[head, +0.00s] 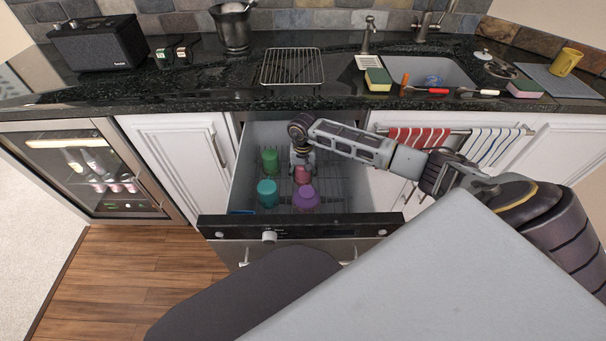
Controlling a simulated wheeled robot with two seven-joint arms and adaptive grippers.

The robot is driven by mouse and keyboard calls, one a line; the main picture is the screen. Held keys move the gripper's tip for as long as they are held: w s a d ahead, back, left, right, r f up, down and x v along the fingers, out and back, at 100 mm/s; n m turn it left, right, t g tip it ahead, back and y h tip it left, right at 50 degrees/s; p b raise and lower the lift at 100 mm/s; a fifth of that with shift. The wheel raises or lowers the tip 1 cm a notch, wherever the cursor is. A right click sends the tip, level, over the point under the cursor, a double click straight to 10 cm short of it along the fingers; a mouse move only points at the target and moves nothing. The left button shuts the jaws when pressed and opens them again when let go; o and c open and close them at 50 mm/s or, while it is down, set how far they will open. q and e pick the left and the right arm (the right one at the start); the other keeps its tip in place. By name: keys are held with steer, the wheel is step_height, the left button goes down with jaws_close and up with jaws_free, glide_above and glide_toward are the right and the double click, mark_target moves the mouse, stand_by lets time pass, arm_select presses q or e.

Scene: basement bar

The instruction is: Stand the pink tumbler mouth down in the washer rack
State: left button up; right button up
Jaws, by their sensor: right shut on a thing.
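The pink tumbler (302,175) is inside the open washer drawer, under my right gripper (302,163). My right gripper points down and is shut on the tumbler; its fingers and wrist hide the tumbler's upper part. The tumbler is low, at about the height of the other cups; I cannot tell whether it touches the rack or which end is down. The washer rack (247,188) is a wire grid in the pulled-out drawer. My left gripper is not in view.
In the drawer a green cup (269,160) stands behind left, a teal cup (267,193) front left and a purple cup (306,198) in front. The drawer front (225,227) is near me. The counter (215,80) behind holds a wire cooling rack (292,67) and a sink (440,72).

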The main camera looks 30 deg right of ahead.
steer(key=shift+f, duration=0.2)
steer(key=o, duration=1.3)
steer(key=shift+r, duration=0.15)
steer(key=shift+r, duration=5.9)
steer(key=shift+r, duration=0.1)
step_height(320, 180, up, 7)
steer(key=p, duration=0.3)
steer(key=shift+p, duration=0.3)
steer(key=shift+w, duration=0.1)
